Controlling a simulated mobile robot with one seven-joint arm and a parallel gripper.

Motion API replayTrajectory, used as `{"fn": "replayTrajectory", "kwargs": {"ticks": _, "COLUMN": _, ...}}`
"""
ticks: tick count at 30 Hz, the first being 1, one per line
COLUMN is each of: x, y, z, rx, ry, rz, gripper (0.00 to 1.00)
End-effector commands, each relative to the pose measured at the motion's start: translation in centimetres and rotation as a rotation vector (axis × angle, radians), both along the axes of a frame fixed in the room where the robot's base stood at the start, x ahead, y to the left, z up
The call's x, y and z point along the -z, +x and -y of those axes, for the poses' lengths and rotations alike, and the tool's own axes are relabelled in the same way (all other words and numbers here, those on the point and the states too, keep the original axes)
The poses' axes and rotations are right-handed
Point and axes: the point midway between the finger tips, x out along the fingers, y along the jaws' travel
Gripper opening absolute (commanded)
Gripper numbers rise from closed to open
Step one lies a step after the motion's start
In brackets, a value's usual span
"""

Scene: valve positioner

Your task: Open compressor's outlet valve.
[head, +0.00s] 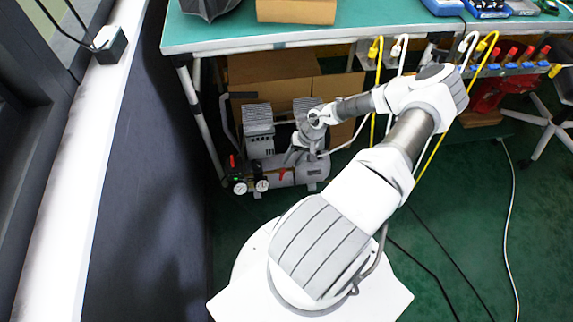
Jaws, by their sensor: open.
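The compressor (310,171) is a white and grey unit on the floor under the table. At its left front are two round gauges (262,184) and a small upright red part (232,160). Another small red part (282,174) shows on the front of the tank. I cannot tell which of these is the outlet valve. My gripper (292,157) is open, pointing down just above and in front of the tank, close to the red part there. It looks empty. My arm and wrist hide part of the compressor's right side, and contact cannot be judged.
The green-topped table (380,28) stands above the compressor, its edge close over my arm. Cardboard boxes (265,70) are behind it. Yellow and white hoses (375,100) hang at the right. A dark wall is left; cables lie on the green floor at right.

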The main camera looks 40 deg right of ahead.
Motion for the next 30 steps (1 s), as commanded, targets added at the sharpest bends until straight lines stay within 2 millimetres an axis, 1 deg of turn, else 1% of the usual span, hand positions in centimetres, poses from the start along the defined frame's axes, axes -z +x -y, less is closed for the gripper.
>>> {"fn": "replayTrajectory", "kwargs": {"ticks": 1, "x": -1.8, "y": -0.3, "z": 0.4, "rx": 0.003, "ry": -0.001, "rz": 0.001, "gripper": 0.42}}
{"fn": "replayTrajectory", "kwargs": {"ticks": 6, "x": -5.0, "y": -1.0, "z": 1.4, "rx": 0.001, "ry": 0.000, "rz": 0.000, "gripper": 0.42}}
{"fn": "replayTrajectory", "kwargs": {"ticks": 9, "x": -6.3, "y": -1.4, "z": 1.8, "rx": 0.000, "ry": 0.000, "rz": 0.000, "gripper": 0.42}}
{"fn": "replayTrajectory", "kwargs": {"ticks": 12, "x": -7.1, "y": -1.6, "z": 2.0, "rx": 0.000, "ry": 0.001, "rz": -0.001, "gripper": 0.42}}
{"fn": "replayTrajectory", "kwargs": {"ticks": 16, "x": -7.5, "y": -1.7, "z": 2.2, "rx": -0.001, "ry": 0.001, "rz": 0.000, "gripper": 0.42}}
{"fn": "replayTrajectory", "kwargs": {"ticks": 24, "x": -7.5, "y": -1.7, "z": 2.2, "rx": -0.001, "ry": 0.000, "rz": 0.000, "gripper": 0.42}}
{"fn": "replayTrajectory", "kwargs": {"ticks": 30, "x": -6.9, "y": -1.1, "z": 1.6, "rx": -0.015, "ry": -0.022, "rz": -0.006, "gripper": 0.42}}
